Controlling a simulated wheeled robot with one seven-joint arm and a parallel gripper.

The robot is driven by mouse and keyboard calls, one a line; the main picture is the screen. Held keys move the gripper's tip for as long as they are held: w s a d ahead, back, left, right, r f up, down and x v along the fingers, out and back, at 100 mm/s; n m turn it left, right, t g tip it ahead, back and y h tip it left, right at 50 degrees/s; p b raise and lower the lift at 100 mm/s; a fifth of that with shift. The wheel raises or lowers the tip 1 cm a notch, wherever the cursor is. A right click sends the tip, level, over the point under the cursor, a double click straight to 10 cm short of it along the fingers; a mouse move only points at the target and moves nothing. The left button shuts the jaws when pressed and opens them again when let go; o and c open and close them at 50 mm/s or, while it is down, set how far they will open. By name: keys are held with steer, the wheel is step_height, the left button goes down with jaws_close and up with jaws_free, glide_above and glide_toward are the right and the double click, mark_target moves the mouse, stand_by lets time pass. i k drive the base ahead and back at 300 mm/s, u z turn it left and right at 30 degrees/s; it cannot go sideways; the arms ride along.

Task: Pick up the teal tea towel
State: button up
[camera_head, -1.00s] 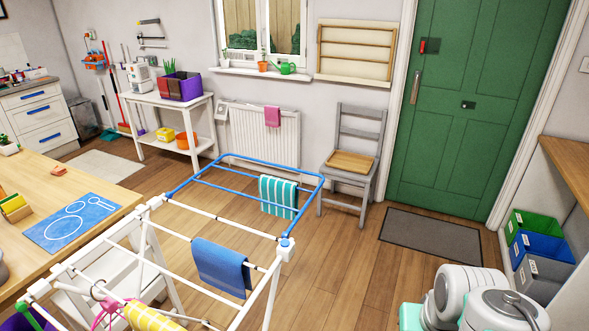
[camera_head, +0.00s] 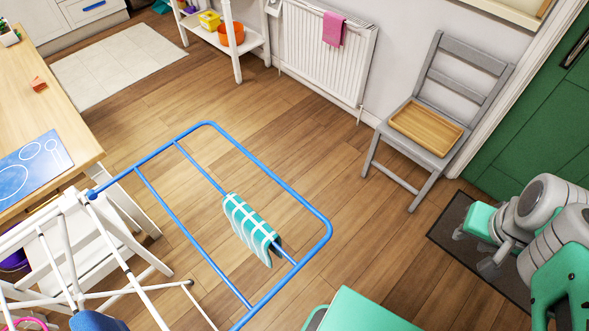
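The teal tea towel (camera_head: 249,226), with white stripes, hangs folded over an inner blue rail of the drying rack (camera_head: 208,263), left of the picture's middle. My gripper (camera_head: 478,250) is at the right, above the dark doormat and well to the right of the towel. It is small and partly overlapped by my arm links, so I cannot tell whether its fingers are open. Nothing shows in it.
A grey chair (camera_head: 441,120) with a wooden tray (camera_head: 427,126) stands by the radiator (camera_head: 325,60). A table (camera_head: 50,110) is at the left. A blue cloth (camera_head: 97,322) is at the bottom edge. Wooden floor (camera_head: 345,215) is clear between rack and chair.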

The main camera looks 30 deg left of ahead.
mark_target(252, 229)
steer(key=i, duration=1.65)
steer(key=u, duration=5.35)
steer(key=i, duration=0.5)
steer(key=u, duration=0.05)
